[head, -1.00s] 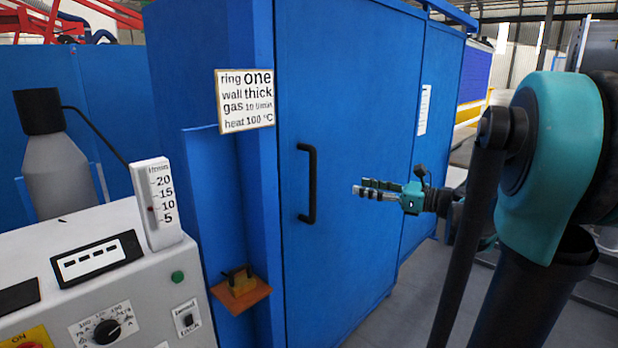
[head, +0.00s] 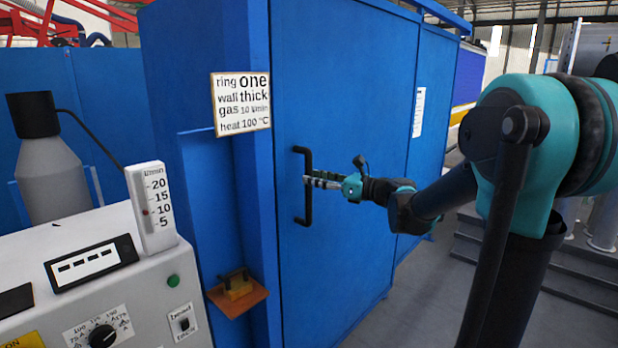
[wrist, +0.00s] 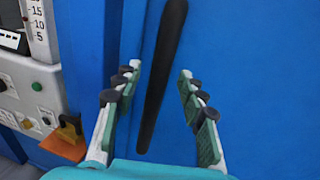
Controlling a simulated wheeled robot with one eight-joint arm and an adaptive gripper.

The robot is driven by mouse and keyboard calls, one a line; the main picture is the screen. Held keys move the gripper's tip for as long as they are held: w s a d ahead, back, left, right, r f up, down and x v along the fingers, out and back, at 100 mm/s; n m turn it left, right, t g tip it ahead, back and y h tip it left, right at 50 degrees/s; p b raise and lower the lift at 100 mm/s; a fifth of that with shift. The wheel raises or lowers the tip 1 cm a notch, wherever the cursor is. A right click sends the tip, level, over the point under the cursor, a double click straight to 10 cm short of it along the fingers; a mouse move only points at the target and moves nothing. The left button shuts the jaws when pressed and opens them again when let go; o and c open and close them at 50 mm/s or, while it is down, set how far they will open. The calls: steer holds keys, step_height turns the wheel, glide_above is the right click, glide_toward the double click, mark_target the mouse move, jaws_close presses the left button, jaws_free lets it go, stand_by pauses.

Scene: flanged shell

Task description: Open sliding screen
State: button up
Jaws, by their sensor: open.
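The sliding screen (head: 345,95) is a large blue panel with a black vertical bar handle (head: 307,212) near its left edge. The screen looks closed against the blue frame to its left. My gripper (head: 310,180) is at the handle's height, with its fingertips close to the bar. In the wrist view my gripper (wrist: 158,75) is open, and the black handle (wrist: 163,75) runs slightly tilted between the two fingers. No contact between the fingers and the bar shows. I cannot tell how deep the bar lies between them.
A sign (head: 240,101) hangs on the frame left of the screen. Below it, an orange ledge (head: 238,296) juts out. A grey control panel (head: 105,290) with a flow gauge (head: 152,208) and a grey cylinder (head: 50,165) stand at the left.

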steer(key=shift+x, duration=1.35)
steer(key=shift+c, duration=0.2)
jaws_close()
